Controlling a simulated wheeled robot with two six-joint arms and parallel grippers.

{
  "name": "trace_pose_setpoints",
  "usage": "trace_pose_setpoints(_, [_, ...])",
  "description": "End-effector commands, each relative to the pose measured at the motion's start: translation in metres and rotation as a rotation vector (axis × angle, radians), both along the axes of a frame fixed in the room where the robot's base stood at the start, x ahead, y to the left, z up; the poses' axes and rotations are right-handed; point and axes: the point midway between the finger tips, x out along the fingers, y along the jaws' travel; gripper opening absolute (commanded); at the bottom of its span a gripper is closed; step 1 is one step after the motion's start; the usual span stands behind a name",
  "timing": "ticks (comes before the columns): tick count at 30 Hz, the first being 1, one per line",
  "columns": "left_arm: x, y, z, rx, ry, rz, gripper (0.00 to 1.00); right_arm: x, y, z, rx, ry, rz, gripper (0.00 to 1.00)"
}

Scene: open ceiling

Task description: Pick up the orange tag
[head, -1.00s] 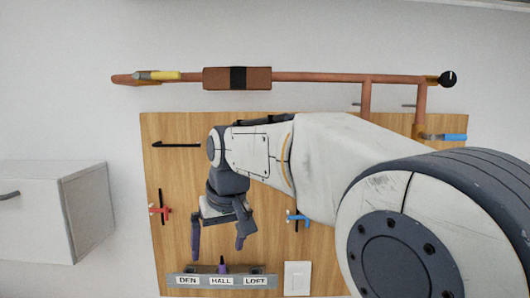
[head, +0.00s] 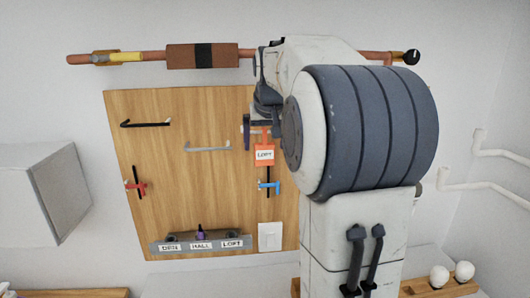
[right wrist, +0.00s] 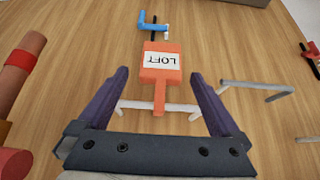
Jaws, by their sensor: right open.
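The orange tag (head: 264,154), with a white LOFT label, hangs in front of the wooden board in the head view. In the right wrist view the tag (right wrist: 161,75) has a narrow orange strap that crosses a pale hook (right wrist: 132,105). My right gripper (right wrist: 160,76) is open, with one dark finger on each side of the tag and strap. Gaps show on both sides, so it is not gripping. In the head view my right gripper (head: 258,128) is partly hidden by my own arm. My left gripper is not in view.
On the wooden board (head: 180,115) are a black hook (head: 146,123), a grey hook (head: 207,148), and red (head: 135,185) and blue (head: 269,186) valve-like handles. A labelled rack (head: 200,245) is below. A copper pipe (head: 150,57) runs above. A white cabinet (head: 35,195) stands left.

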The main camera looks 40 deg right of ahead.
Motion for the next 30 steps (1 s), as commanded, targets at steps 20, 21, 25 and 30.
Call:
trace_pose_setpoints(20, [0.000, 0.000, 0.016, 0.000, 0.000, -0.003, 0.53, 0.014, -0.008, -0.033, 0.001, 0.001, 0.000, 0.46])
trace_pose_setpoints(21, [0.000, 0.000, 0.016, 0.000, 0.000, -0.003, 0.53, 0.014, -0.008, -0.033, 0.001, 0.001, 0.000, 0.31])
trace_pose_setpoints(25, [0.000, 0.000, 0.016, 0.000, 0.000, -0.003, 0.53, 0.014, -0.008, -0.033, 0.000, 0.000, 0.000, 0.12])
trace_pose_setpoints(30, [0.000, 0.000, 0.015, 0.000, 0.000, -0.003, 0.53, 0.014, -0.008, -0.033, 0.000, 0.000, 0.000, 0.12])
